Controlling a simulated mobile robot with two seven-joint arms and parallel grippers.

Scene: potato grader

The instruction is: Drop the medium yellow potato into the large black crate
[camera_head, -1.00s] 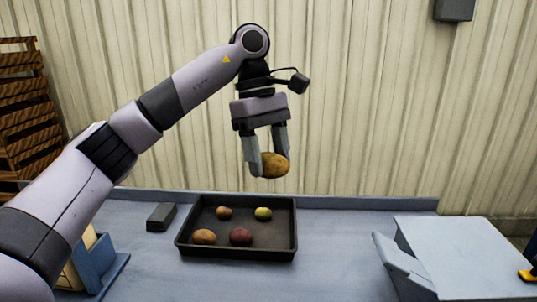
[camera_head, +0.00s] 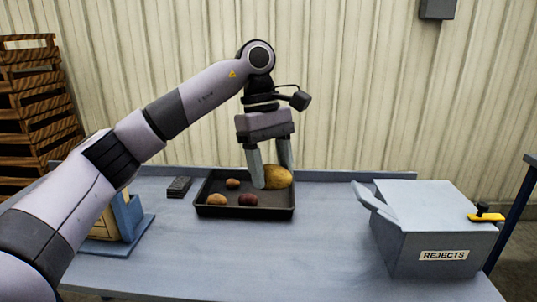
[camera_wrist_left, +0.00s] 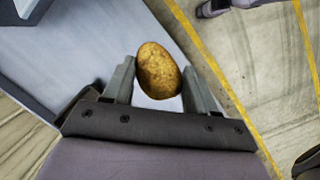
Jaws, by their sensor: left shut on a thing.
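My left gripper (camera_head: 271,177) is shut on a yellow potato (camera_head: 279,177). In the head view it is in front of the right part of a black tray (camera_head: 245,213); I cannot tell its exact height. The potato (camera_wrist_left: 159,71) also shows between the two fingers in the left wrist view. My right gripper is not in view.
Several smaller potatoes, such as a dark red one (camera_head: 248,199), lie in the tray. A grey box labelled REJECTS (camera_head: 430,240) stands at the right. Stacked wooden crates (camera_head: 38,110) stand at the left. The table middle (camera_head: 290,255) is clear.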

